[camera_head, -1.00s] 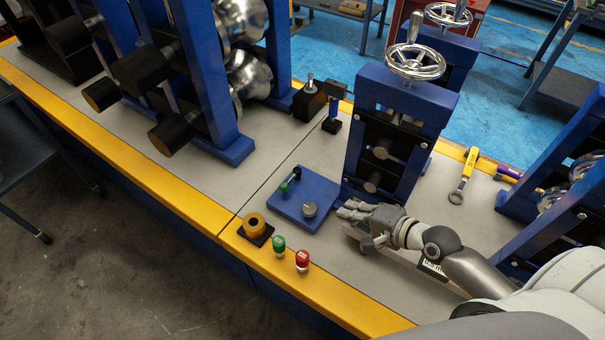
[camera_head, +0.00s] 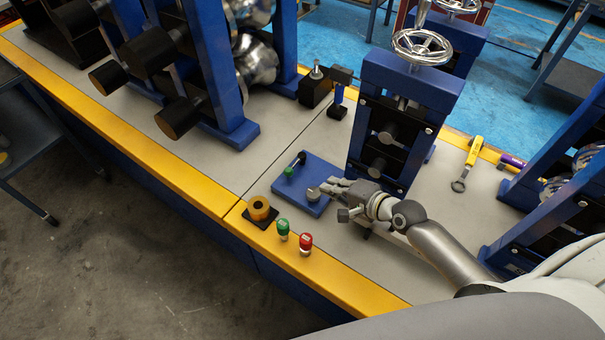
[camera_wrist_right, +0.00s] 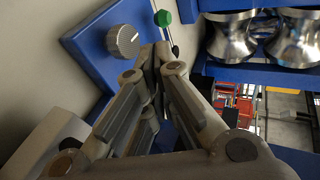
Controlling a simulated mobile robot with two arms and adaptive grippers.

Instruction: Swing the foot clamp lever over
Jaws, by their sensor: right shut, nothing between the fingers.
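A small lever with a black end (camera_head: 300,157) and a green piece (camera_head: 289,172) stands on a blue plate (camera_head: 312,168) on the bench. A round silver knob (camera_head: 313,194) sits on the same plate. In the right wrist view the green piece (camera_wrist_right: 162,18) and the knob (camera_wrist_right: 124,41) lie beyond the fingers, with the rod partly hidden. My right gripper (camera_head: 327,187) is shut and empty, low beside the knob at the plate's right edge. Whether it touches the plate or knob is not clear. My left gripper is not in view.
A blue roller stand (camera_head: 412,80) with a handwheel (camera_head: 422,46) rises just behind my right gripper. Green (camera_head: 283,228) and red (camera_head: 305,242) buttons and an orange-black knob (camera_head: 260,208) sit near the yellow front edge. A yellow-handled tool (camera_head: 474,151) lies at the right.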

